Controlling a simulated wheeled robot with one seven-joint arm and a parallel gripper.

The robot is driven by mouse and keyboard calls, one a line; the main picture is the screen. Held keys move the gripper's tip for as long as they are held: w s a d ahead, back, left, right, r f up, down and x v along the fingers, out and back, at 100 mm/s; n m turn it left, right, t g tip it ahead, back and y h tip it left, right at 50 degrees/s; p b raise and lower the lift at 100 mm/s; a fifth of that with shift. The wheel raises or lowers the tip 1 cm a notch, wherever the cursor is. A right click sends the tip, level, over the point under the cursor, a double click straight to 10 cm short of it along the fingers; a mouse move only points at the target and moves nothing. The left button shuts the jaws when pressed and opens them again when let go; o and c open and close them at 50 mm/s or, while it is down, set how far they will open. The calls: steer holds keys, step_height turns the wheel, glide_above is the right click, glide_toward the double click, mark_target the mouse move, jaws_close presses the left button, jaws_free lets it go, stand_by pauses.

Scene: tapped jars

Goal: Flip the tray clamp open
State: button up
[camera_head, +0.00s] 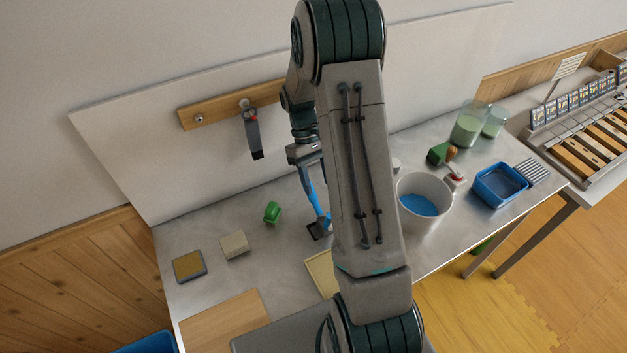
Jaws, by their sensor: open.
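A blue tray (500,186) sits near the front edge of the table, on the right. A small red and whitish fitting (455,180) lies just left of it, beside a white bucket; it may be the tray clamp, but it is too small to tell its position.
The white bucket (424,197) with blue contents stands between my arm and the tray. Jars (468,126) stand at the back right. A green block (272,212), a pale block (234,245) and a wooden board (226,322) lie on the left. A rail (229,104) holds a hanging tool.

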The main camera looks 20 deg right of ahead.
steer(key=s+d+r, duration=0.6)
steer(key=s+d, duration=0.1)
steer(key=d, duration=0.1)
steer(key=shift+d, duration=0.2)
steer(key=shift+r, duration=0.1)
steer(key=shift+s, duration=0.1)
stand_by(0.4)
